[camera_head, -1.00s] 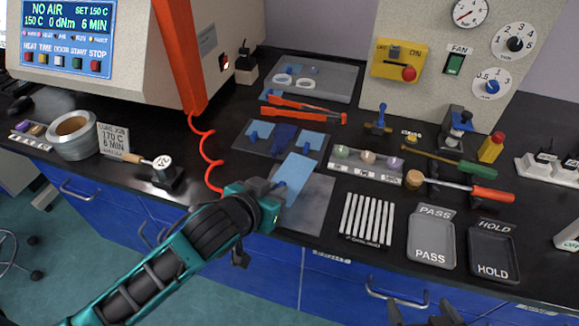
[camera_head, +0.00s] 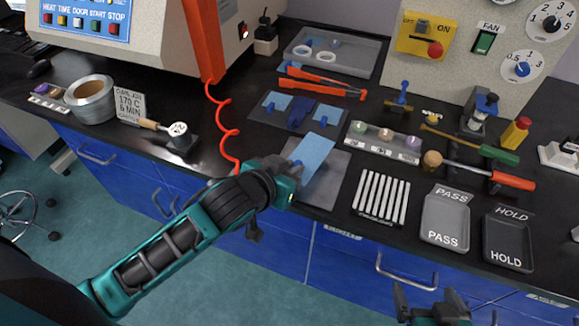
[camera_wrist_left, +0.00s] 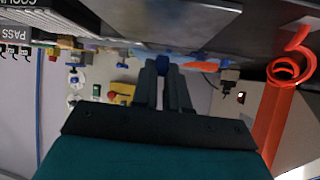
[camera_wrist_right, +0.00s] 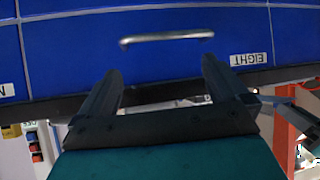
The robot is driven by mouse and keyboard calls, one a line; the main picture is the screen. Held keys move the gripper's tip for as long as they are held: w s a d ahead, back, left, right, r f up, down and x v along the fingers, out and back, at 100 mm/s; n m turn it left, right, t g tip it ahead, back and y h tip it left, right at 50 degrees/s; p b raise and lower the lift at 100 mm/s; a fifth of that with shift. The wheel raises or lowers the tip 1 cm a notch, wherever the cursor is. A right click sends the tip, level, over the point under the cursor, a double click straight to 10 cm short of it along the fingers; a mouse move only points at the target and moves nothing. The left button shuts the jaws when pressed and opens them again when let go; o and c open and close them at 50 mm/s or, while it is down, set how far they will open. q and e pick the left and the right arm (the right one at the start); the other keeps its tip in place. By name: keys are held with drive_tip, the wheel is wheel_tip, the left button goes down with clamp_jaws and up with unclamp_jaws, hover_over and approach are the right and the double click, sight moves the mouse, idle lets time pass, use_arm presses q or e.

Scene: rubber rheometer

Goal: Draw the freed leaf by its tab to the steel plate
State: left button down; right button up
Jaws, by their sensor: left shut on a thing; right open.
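A light blue leaf (camera_head: 317,153) is tilted over the upper left part of the grey steel plate (camera_head: 333,182) in the head view. My left gripper (camera_head: 292,168) is shut at the leaf's lower left, where a small dark blue tab (camera_head: 297,164) shows. The fingertips are partly hidden. In the left wrist view the jaws (camera_wrist_left: 163,64) are close together, and a bit of blue leaf (camera_wrist_left: 202,66) shows beside them. My right gripper (camera_head: 436,300) is open and empty in front of the drawers; its spread fingers (camera_wrist_right: 160,92) show in the right wrist view.
Behind the plate lies a dark tray (camera_head: 262,117) with more blue pieces. A rack of white strips (camera_head: 382,195), the PASS tray (camera_head: 445,222) and the HOLD tray (camera_head: 509,240) stand to the right. A coiled red hose (camera_head: 228,130) hangs at the left.

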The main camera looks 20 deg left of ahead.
use_arm(q)
drive_tip(key=shift+f+b, duration=0.9)
drive_tip(key=shift+f, duration=1)
drive_tip(key=c, duration=1.1)
unclamp_jaws()
drive_tip(key=shift+d+p+v, duration=0.2)
drive_tip(key=shift+p+v, duration=0.9)
drive_tip(key=shift+v, duration=0.1)
drive_tip(key=shift+d+p+v, duration=0.15)
drive_tip(key=shift+p+v, duration=0.1)
drive_tip(key=shift+v, duration=0.95)
drive_tip(key=shift+d+p+v, duration=0.2)
drive_tip(key=shift+p+v, duration=0.05)
drive_tip(key=shift+v, duration=0.95)
drive_tip(key=shift+r, duration=0.1)
drive_tip(key=shift+g, duration=0.3)
drive_tip(key=s+a+f, duration=0.1)
drive_tip(key=f, duration=0.2)
drive_tip(key=s+a+f, duration=0.1)
drive_tip(key=s+f, duration=0.1)
drive_tip(key=f, duration=0.2)
drive_tip(key=s+a+f, duration=0.1)
drive_tip(key=s+f, duration=0.1)
drive_tip(key=f, duration=0.1)
drive_tip(key=shift+s+a+f, duration=0.15)
drive_tip(key=shift+a+f, duration=0.05)
drive_tip(key=shift+f, duration=0.05)
